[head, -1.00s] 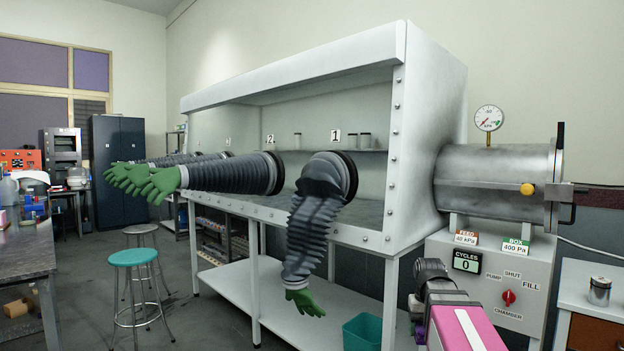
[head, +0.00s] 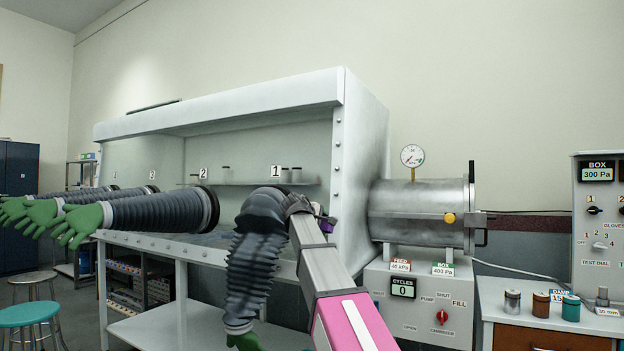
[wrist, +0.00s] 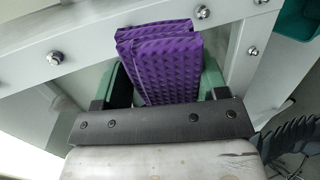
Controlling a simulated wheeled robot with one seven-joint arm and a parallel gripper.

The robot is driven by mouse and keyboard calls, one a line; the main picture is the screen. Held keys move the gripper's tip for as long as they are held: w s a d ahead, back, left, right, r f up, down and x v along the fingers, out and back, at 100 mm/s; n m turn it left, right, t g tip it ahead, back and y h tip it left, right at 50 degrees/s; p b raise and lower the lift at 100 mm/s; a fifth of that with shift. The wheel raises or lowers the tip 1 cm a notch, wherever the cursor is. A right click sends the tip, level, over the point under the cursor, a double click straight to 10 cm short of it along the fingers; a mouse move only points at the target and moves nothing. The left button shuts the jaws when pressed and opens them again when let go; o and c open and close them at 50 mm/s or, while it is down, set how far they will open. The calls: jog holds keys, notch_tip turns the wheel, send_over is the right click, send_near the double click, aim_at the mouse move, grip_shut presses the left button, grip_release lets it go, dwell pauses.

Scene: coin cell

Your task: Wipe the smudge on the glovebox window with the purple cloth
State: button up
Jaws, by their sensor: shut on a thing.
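The purple cloth (wrist: 160,65) is folded and textured. In the wrist view it sits between the green fingers of my gripper (wrist: 163,84), which is shut on it. In the head view my gripper (head: 318,212) is at the right end of the glovebox front, beside the rightmost glove port, and a bit of purple shows there. The glovebox window (head: 250,145) is the clear sloped front pane above the ports. I cannot make out a smudge on it. My arm hides part of the lower right frame.
Grey sleeves with green gloves (head: 78,225) stick out from the ports. One sleeve (head: 255,270) hangs down just left of my arm. The steel antechamber (head: 420,213) and its control box stand to the right. A bolted white frame (head: 345,160) edges the window.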

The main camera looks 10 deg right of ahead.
aim_at(325, 180)
notch_tip(325, 180, up, 17)
jog(key=w+a+n+t, duration=0.1)
jog(key=w+a+t, duration=0.2)
jog(key=t, duration=0.1)
jog(key=shift+h, duration=0.3)
jog(key=shift+x, duration=2.8)
jog(key=shift+x, duration=0.9)
jog(key=shift+d, duration=0.15)
jog(key=shift+w+a, duration=0.55)
jog(key=shift+a, duration=0.25)
jog(key=shift+w+a, duration=0.55)
jog(key=shift+a, duration=0.2)
jog(key=shift+w, duration=0.1)
jog(key=shift+d, duration=0.1)
jog(key=shift+s+d, duration=1.3)
jog(key=shift+d, duration=0.3)
